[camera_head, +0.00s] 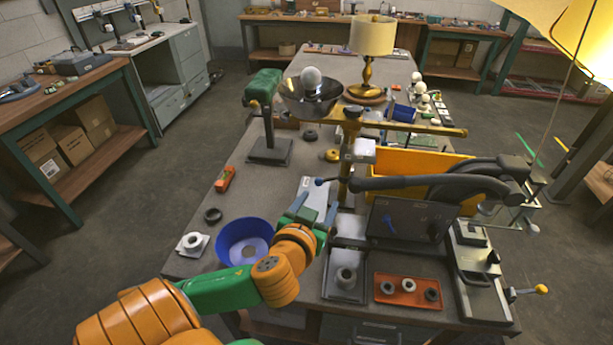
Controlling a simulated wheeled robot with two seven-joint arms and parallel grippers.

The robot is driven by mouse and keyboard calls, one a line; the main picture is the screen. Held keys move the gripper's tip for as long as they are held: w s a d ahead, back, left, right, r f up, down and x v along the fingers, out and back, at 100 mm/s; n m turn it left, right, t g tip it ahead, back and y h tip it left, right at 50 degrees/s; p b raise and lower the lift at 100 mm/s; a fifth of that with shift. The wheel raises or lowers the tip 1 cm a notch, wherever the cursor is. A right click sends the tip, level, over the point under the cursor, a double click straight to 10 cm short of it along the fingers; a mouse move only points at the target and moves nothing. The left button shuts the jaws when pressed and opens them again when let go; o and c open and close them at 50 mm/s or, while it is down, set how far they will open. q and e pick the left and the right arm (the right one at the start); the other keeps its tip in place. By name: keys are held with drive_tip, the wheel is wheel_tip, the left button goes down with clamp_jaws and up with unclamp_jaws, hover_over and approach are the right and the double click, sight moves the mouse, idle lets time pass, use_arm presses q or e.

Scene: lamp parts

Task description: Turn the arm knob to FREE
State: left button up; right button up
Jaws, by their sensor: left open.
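My left gripper (315,205) is open, its two blue-grey fingers pointing away over the middle of the bench, with nothing seen between them. A brass stand (345,165) rises beyond and to the right of it. It carries a horizontal brass arm (405,124) and a dark knob (352,112) at their joint, above and beyond the fingers and apart from them. No FREE marking is legible. My right gripper is not in view.
A blue bowl (233,238) and black ring (213,215) lie on the left. An orange tray (408,292) and grey tray (344,283) stand at the front. A dark box (405,225) and yellow bin (420,162) crowd the right. A brass lamp (368,75) stands behind.

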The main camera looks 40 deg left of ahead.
use_arm(q)
wheel_tip(320, 180, down, 6)
drive_tip(key=s+d+m+g+h, duration=0.1)
drive_tip(key=s+g, duration=0.1)
drive_tip(key=shift+s+d+f+g, duration=0.15)
drive_tip(key=shift+s+g, duration=0.15)
drive_tip(key=shift+g, duration=0.1)
drive_tip(key=shift+w, duration=0.1)
